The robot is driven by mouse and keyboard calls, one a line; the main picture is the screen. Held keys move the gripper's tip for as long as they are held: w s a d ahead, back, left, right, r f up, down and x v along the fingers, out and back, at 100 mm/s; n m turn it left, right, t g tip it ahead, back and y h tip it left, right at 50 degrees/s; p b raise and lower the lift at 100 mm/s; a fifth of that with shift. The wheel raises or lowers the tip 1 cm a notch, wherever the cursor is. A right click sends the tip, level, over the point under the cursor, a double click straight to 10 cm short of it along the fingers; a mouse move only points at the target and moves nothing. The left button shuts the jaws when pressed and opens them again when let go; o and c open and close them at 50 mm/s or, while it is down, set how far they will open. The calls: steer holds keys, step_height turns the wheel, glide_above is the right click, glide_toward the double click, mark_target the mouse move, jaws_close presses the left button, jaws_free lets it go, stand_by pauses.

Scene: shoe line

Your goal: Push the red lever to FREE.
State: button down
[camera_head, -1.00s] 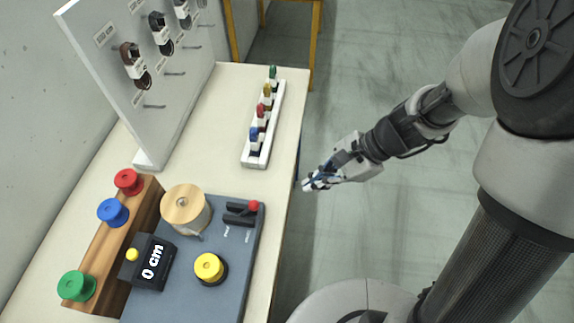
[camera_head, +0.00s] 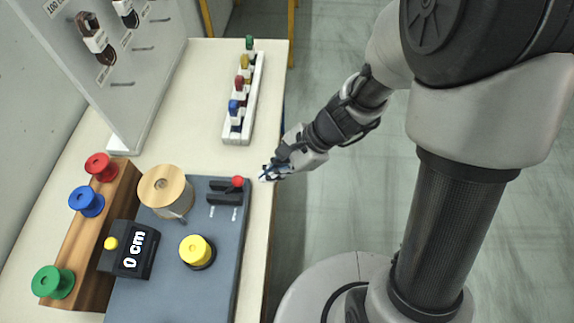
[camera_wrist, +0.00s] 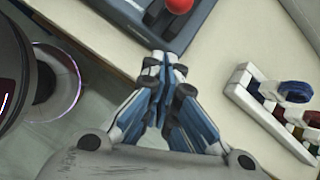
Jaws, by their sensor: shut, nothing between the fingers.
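The red lever (camera_head: 238,182) is a red ball knob on a black slotted block (camera_head: 224,198) at the upper right corner of the blue-grey machine plate (camera_head: 228,240). The small labels beside the block are too small to read. The red knob also shows at the top of the wrist view (camera_wrist: 179,4). My gripper (camera_head: 268,174) is shut and empty, over the table's right edge, just right of the knob and apart from it in the head view. In the wrist view its closed fingertips (camera_wrist: 165,62) point toward the knob and the black block.
The plate also carries a wooden spool (camera_head: 165,190), a yellow knob (camera_head: 196,251) and a counter reading 0 cm (camera_head: 130,250). A wooden rack (camera_head: 98,228) holds red, blue and green spools. A white rack (camera_head: 243,128) with coloured pieces stands behind. Floor lies open to the right.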

mark_target(233, 187)
steer(key=a+r, duration=0.1)
steer(key=s+a, duration=0.1)
steer(key=shift+a+r, duration=0.35)
steer(key=shift+s+r, duration=0.1)
steer(key=shift+r, duration=0.05)
steer(key=shift+a+r+h+p, duration=0.2)
steer(key=shift+h+p, duration=0.1)
steer(key=shift+p, duration=0.6)
